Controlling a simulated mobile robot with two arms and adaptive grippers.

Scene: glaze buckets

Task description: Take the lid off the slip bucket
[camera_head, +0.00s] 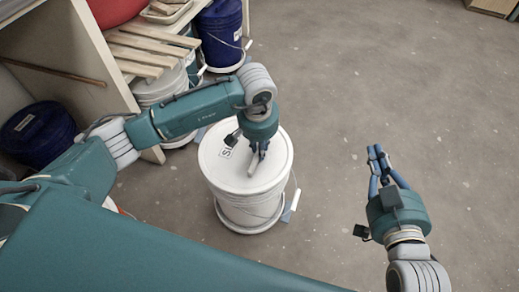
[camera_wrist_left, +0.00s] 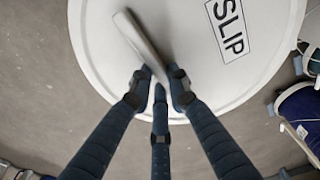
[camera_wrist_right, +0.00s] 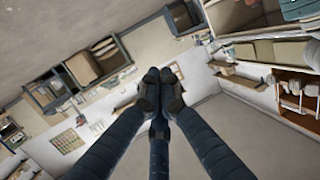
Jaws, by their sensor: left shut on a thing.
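The white slip bucket (camera_head: 250,212) stands upright on the floor, with a wire bail at its side. Its round white lid (camera_head: 222,165) lies on top, with no gap visible at the rim. In the left wrist view, the lid (camera_wrist_left: 110,85) carries a black-framed SLIP label (camera_wrist_left: 229,28). A pale bar handle (camera_wrist_left: 138,40) crosses the lid. My left gripper (camera_head: 258,154) is over the lid, its fingers shut on this handle. My right gripper (camera_head: 376,153) is right of the bucket in free air, its fingertips together and empty.
The grey floor (camera_head: 410,90) on the right is clear.

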